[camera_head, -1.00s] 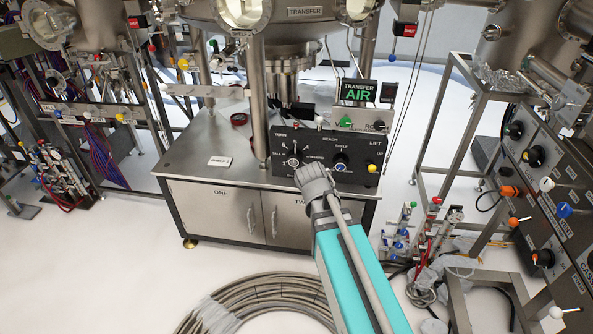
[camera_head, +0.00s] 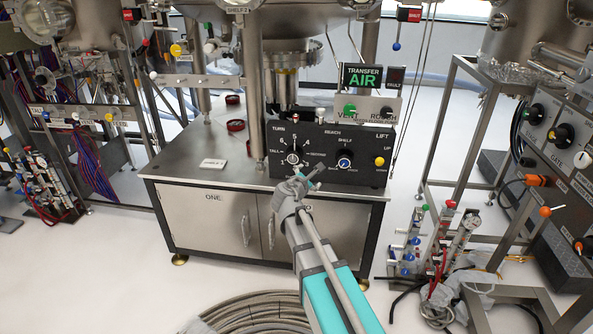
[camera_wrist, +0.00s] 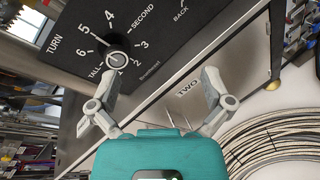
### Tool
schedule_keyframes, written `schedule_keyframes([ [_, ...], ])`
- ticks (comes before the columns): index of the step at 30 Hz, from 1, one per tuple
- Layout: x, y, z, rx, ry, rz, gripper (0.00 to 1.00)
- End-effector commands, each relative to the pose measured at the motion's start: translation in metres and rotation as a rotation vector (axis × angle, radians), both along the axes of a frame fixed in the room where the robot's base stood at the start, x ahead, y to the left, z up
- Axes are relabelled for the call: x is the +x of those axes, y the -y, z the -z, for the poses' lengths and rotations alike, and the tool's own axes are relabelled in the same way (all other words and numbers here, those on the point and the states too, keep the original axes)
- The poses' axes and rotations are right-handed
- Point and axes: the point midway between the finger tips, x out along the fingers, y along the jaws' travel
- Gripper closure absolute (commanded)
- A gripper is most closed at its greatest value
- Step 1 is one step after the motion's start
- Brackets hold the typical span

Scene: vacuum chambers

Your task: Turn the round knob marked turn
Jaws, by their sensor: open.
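The round knob under the word TURN (camera_head: 293,158) sits at the left of a black control panel (camera_head: 328,172), with a numbered dial around it. In the wrist view the knob (camera_wrist: 117,60) is at upper middle, with the numbers 1 to 6 and the words TALL and SECOND around it. My gripper (camera_head: 308,180) is just in front of the panel's lower edge, below and to the right of the knob. In the wrist view its two fingers (camera_wrist: 158,82) are spread wide with nothing between them. The left fingertip appears close to the knob; whether it touches cannot be told.
A second knob marked REACH and SHELF (camera_head: 344,162) and a yellow LIFT button (camera_head: 380,161) are on the same panel. A green VENT knob (camera_head: 349,109) is above. The panel stands on a metal cabinet (camera_head: 218,216). Coiled hose (camera_head: 255,312) lies on the floor.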

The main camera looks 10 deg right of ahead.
Motion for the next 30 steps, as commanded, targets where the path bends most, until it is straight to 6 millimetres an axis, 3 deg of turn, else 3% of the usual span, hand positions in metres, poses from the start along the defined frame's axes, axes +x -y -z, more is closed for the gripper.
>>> schedule_keyframes([
  [1,0.010,-0.007,0.015,-0.073,-0.006,-0.041,0.00],
  [13,0.050,-0.058,0.038,-0.578,-0.054,-0.281,0.00],
  [30,0.055,-0.067,0.038,-0.663,-0.064,-0.316,0.00],
])
